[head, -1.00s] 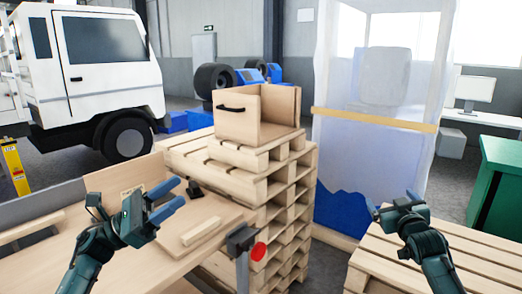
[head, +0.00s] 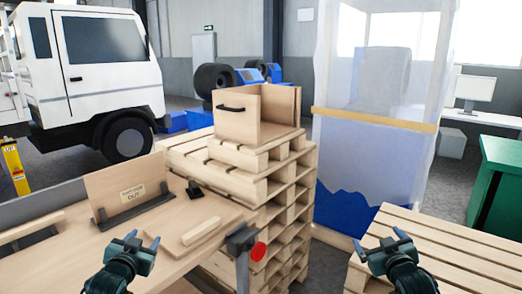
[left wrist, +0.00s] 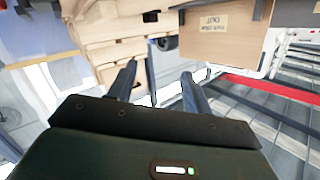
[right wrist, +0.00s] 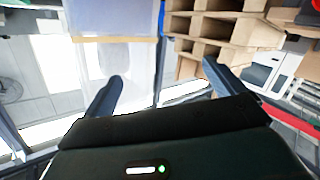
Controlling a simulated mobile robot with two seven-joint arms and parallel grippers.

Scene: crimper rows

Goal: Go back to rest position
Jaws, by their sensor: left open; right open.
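My left gripper (head: 144,240) is open and empty, low over the front of the wooden workbench (head: 160,245). Its two fingers show apart in the left wrist view (left wrist: 160,82). My right gripper (head: 380,240) is open and empty, over the left part of the low pallet on the right. Its fingers also show apart in the right wrist view (right wrist: 165,75). Neither gripper touches anything that I can see.
An upright labelled board (head: 127,187) stands on the bench, with a wooden block (head: 200,231) nearby. A pallet stack (head: 280,215) carrying an open wooden box (head: 240,125) stands centrally. A wrapped load (head: 370,150) stands behind the right pallet (head: 440,240).

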